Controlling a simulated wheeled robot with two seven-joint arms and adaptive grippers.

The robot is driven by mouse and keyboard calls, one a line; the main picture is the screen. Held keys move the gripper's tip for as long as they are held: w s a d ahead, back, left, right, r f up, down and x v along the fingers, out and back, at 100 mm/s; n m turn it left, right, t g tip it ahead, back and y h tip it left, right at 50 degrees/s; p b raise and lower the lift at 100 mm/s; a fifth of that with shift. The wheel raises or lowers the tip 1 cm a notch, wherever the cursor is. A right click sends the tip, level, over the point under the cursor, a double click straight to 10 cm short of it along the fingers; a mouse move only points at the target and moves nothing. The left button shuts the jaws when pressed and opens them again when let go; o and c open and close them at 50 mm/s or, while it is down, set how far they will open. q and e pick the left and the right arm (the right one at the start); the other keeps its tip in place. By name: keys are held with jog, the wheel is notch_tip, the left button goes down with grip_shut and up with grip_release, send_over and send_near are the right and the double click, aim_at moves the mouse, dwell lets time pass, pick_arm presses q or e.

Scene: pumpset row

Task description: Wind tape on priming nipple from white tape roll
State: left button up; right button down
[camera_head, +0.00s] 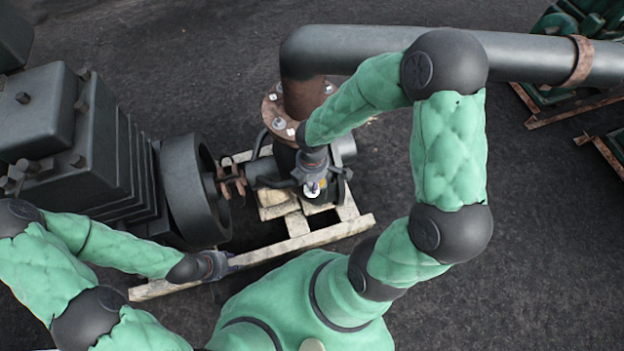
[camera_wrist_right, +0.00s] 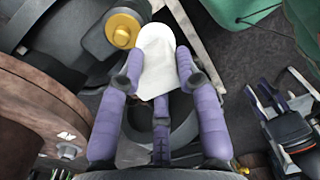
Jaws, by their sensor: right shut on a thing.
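My right gripper (camera_head: 313,187) is down at the pump, at the end of the arm reaching over from the right. In the right wrist view its purple fingers (camera_wrist_right: 160,85) are shut on the white tape roll (camera_wrist_right: 155,55).
The pump stands on a wooden pallet (camera_head: 300,240). A rusty flange (camera_head: 275,112) with bolts and a large grey pipe (camera_head: 350,45) rise behind my right gripper. A dark motor (camera_head: 75,140) and flywheel (camera_head: 190,190) stand at left.

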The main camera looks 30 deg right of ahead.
jog(key=c, duration=1.8)
grip_release()
grip_shut()
jog(key=shift+w+d, duration=0.2)
jog(key=shift+d, duration=0.2)
jog(key=shift+s+a, duration=0.1)
jog(key=shift+a, duration=0.05)
jog(key=shift+s+a, duration=0.15)
jog(key=shift+a, duration=0.1)
